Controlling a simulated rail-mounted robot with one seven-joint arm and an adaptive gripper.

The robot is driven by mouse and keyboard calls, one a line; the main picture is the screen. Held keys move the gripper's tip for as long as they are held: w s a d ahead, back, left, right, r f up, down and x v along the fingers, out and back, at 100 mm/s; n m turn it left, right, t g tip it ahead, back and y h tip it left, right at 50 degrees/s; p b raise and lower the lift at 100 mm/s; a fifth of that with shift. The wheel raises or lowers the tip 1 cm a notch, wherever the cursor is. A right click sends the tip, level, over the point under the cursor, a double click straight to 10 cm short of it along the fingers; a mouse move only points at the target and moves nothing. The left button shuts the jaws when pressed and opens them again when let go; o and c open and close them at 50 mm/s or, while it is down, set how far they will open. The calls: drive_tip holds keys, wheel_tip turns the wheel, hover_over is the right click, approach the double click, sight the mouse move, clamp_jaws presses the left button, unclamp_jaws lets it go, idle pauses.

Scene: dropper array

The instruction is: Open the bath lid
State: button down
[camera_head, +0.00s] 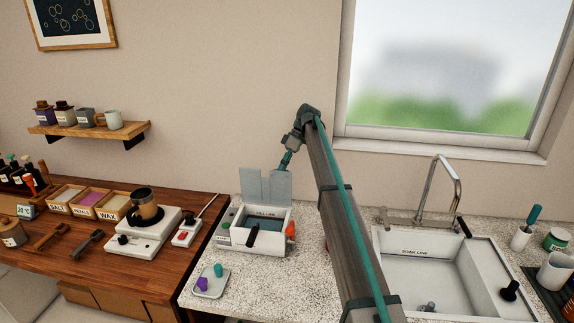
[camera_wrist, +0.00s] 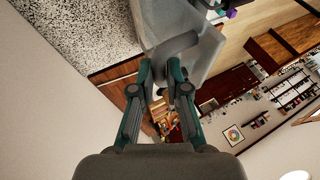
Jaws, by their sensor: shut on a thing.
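The bath (camera_head: 246,237) is a white box with "FILL LINE" on its inside wall and dark liquid visible within. Its pale grey lid (camera_head: 266,188) stands raised, roughly upright, at the back of the bath, leaving the top uncovered. My gripper (camera_head: 285,163) is behind and above the lid, partly hidden by it. In the wrist view, my gripper (camera_wrist: 160,78) is shut on the grey lid handle (camera_wrist: 178,44), with the lid panel (camera_wrist: 165,18) just beyond.
A small tray (camera_head: 211,285) with purple and teal pieces sits in front of the bath. The sink (camera_head: 425,285) is right. The wall is close behind.

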drive_tip(key=shift+s+d+f, duration=0.1)
drive_tip(key=shift+f, duration=0.3)
drive_tip(key=c, duration=1.6)
unclamp_jaws()
drive_tip(key=o, duration=0.4)
drive_tip(key=shift+w, duration=0.25)
drive_tip(key=shift+s+r, duration=0.1)
drive_tip(key=shift+r, duration=0.1)
drive_tip(key=shift+f+b, duration=0.1)
drive_tip(key=shift+b, duration=0.25)
